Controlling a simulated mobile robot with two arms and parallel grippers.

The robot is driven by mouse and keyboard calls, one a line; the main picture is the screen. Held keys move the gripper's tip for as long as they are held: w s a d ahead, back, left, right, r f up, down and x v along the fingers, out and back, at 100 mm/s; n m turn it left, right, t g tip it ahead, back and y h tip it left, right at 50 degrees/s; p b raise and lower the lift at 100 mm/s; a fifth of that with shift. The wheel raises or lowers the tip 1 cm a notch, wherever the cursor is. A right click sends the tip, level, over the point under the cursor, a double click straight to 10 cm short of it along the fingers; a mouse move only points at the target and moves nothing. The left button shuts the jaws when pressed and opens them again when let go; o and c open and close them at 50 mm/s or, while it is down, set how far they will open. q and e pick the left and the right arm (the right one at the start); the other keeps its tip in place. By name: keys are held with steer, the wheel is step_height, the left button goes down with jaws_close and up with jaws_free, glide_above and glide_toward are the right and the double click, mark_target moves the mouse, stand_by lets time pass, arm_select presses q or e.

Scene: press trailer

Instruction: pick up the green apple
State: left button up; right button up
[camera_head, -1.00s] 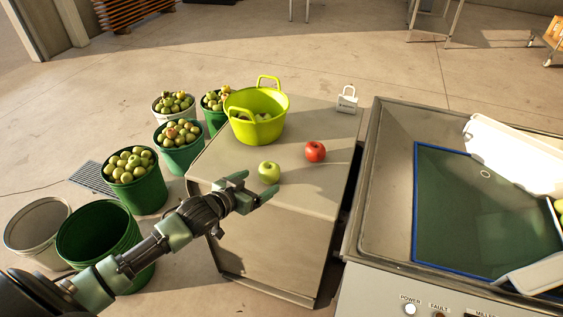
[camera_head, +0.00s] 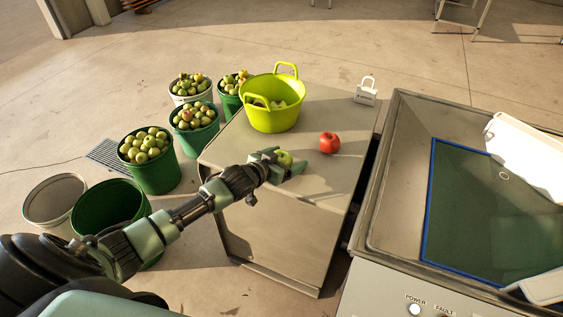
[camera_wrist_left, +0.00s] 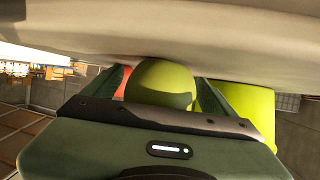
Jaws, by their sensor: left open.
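The green apple (camera_head: 284,158) rests on the grey cabinet top (camera_head: 318,107), partly hidden by my left gripper (camera_head: 286,165). The gripper is open, with its fingers around the apple, one on each side. In the left wrist view the apple (camera_wrist_left: 162,82) sits between the two fingers, near the palm. I cannot tell whether the fingers touch it. My right gripper is not in view.
A red apple (camera_head: 329,142) stands to the right of the green one. A yellow-green tub (camera_head: 273,116) and a white padlock-shaped object (camera_head: 365,96) stand behind. Several buckets of apples (camera_head: 152,176) are at left. A metal basin (camera_head: 394,160) is at right.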

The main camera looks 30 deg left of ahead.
arm_select(q)
steer(key=c, duration=1.6)
steer(key=shift+o, duration=0.2)
steer(key=shift+r, duration=0.1)
step_height(320, 180, up, 20)
